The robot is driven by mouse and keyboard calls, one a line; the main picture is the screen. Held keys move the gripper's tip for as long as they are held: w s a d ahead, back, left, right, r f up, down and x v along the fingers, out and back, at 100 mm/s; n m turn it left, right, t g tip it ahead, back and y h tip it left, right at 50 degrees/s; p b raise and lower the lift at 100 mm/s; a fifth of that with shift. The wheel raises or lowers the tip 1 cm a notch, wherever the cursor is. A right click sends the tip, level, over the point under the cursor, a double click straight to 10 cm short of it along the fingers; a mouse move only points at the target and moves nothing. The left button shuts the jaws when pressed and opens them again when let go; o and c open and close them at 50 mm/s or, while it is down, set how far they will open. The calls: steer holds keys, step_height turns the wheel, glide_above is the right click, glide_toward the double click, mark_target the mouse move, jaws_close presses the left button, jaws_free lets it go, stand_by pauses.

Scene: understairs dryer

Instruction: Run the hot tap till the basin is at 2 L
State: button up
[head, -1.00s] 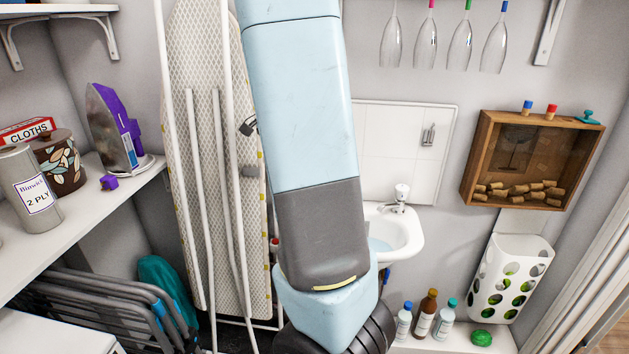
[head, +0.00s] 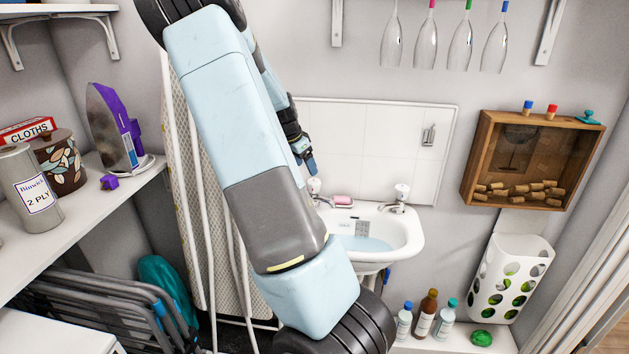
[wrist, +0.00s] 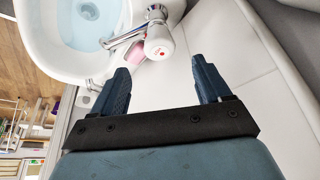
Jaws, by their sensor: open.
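The white basin (head: 412,240) hangs on the wall with pale blue water (head: 367,244) in it. A grey marked plate (head: 362,229) stands inside, its marks too small to read. A left tap (head: 315,186) and a right tap (head: 402,194) sit on its back rim. My gripper (head: 309,162) is above the left tap, apart from it. In the wrist view my gripper (wrist: 163,80) is open and empty. A tap with a red-marked white knob (wrist: 159,40) lies beyond its fingertips, its chrome spout (wrist: 124,38) over the basin (wrist: 42,35). No clear stream shows.
Pink soap (head: 342,200) sits between the taps. White tiles (head: 375,140) back the basin. Several glasses (head: 425,45) hang above, and a cork box (head: 532,160) is on the right wall. An ironing board (head: 190,150) stands left. Several bottles (head: 424,315) stand below right.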

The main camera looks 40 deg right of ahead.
mark_target(312, 180)
steer(key=x, duration=0.8)
steer(key=shift+f, duration=0.1)
steer(key=shift+w, duration=0.1)
steer(key=c, duration=1)
steer(key=shift+d, duration=0.35)
steer(key=shift+a+n, duration=0.3)
steer(key=shift+a, duration=0.05)
